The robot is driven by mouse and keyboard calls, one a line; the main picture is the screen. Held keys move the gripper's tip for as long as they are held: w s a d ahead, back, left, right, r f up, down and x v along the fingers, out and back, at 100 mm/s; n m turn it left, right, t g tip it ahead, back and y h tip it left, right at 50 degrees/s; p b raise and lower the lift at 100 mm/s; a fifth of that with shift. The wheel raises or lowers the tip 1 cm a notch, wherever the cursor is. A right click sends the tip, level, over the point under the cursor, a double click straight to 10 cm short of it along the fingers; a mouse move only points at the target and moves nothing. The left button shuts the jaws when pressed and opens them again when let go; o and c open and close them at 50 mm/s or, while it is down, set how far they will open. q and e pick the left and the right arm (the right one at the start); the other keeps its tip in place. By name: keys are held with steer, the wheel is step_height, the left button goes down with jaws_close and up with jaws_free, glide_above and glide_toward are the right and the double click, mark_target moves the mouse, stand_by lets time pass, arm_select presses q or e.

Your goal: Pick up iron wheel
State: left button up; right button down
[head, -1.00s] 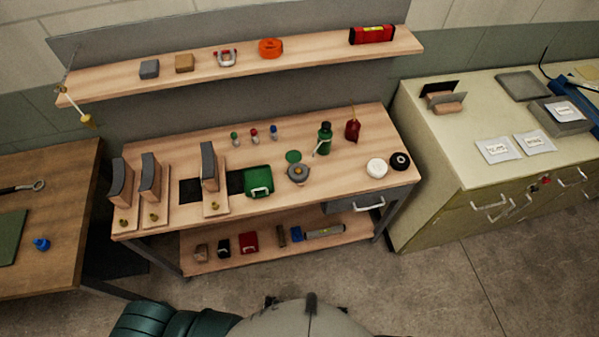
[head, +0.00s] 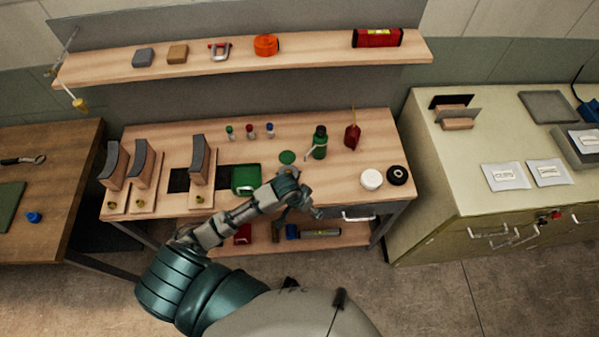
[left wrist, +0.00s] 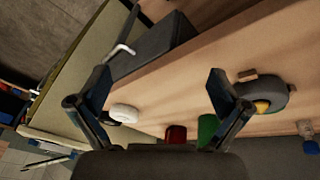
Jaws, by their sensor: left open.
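A grey round wheel with a yellow centre (left wrist: 263,106) lies on the workbench in the left wrist view, just beyond the right-hand finger and outside the jaws. It is the likeliest iron wheel, but I cannot confirm its material. My left gripper (head: 301,194) is over the front edge of the bench, right of the green case. In the left wrist view the gripper (left wrist: 160,80) is open, its fingers wide apart with nothing held. My right gripper is not in view.
A white roll (head: 371,179) and a black roll (head: 397,175) sit at the bench's right. A green case (head: 246,178) is left of the gripper. A shelf (head: 330,52) runs above; a drawer handle (head: 358,217) juts out below.

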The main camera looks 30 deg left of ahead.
arm_select(q)
steer(key=w+a+r+n+y, duration=0.1)
steer(key=w+a+r, duration=0.4)
steer(key=a+r, duration=0.15)
steer(key=n+g+y, duration=0.2)
steer(key=n, duration=0.1)
glide_toward(288, 173)
steer(key=f, duration=0.1)
steer(key=a+f+b, duration=0.1)
steer(key=f, duration=0.1)
steer(key=shift+s+f, duration=0.15)
steer(key=shift+f, duration=0.5)
steer(key=shift+d+f, duration=0.25)
steer(key=shift+f, duration=0.25)
steer(key=f, duration=0.2)
steer(key=w+f, duration=0.1)
steer(key=shift+d+f+b, duration=0.1)
steer(key=shift+f+b, duration=0.25)
steer(key=shift+w+f, duration=0.1)
steer(key=shift+f, duration=0.25)
steer(key=shift+c, duration=0.8)
steer(key=c, duration=1.2)
steer(key=shift+r, duration=0.1)
steer(key=shift+c, duration=1.4)
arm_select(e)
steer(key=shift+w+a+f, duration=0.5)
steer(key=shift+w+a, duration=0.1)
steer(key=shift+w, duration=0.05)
